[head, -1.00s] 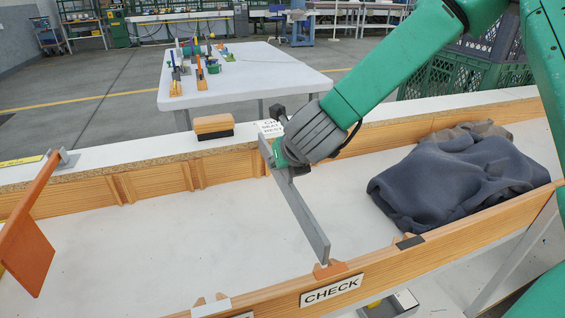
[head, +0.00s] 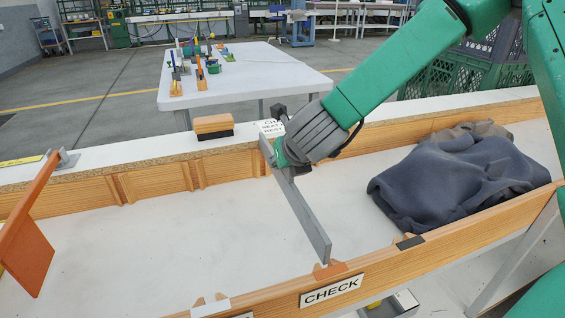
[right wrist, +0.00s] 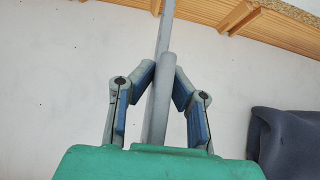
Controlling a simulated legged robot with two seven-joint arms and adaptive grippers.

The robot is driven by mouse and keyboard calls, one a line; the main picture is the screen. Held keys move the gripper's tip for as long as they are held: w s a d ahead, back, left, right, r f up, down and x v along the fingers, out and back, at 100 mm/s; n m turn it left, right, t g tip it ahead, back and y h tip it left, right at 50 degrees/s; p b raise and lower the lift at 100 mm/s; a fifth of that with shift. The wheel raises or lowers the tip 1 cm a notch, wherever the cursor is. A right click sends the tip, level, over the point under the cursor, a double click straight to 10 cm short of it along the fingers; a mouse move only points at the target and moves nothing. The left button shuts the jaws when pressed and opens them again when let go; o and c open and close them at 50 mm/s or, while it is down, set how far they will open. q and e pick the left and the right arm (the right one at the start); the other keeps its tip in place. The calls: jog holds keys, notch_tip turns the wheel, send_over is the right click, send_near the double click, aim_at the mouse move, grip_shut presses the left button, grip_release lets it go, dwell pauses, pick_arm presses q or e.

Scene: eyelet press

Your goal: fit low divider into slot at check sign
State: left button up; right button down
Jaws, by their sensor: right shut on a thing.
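The low divider (head: 305,215) is a long, narrow grey board lying across the trough. Its near end is at the orange slot guides (head: 330,268) behind the CHECK sign (head: 331,290); I cannot tell whether it is seated in them. Its far end is by the back wall, partly hidden by my right gripper (head: 284,158). In the right wrist view, my right gripper (right wrist: 165,82) is shut on the divider (right wrist: 164,30), with a finger on each side. My left gripper is not in view.
A dark cloth heap (head: 455,180) lies in the trough to the right. An orange panel (head: 27,240) stands tilted at the left. A wooden block with a dark base (head: 213,126) sits on the back ledge. The white trough floor (head: 150,245) left of the divider is clear.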

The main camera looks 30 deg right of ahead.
aim_at(283, 179)
jog(key=shift+f+b, duration=4.5)
jog(key=shift+f, duration=0.5)
dwell(1.8)
jog(key=c, duration=1.5)
grip_release()
jog(key=shift+r+p, duration=2.2)
jog(key=shift+r, duration=0.35)
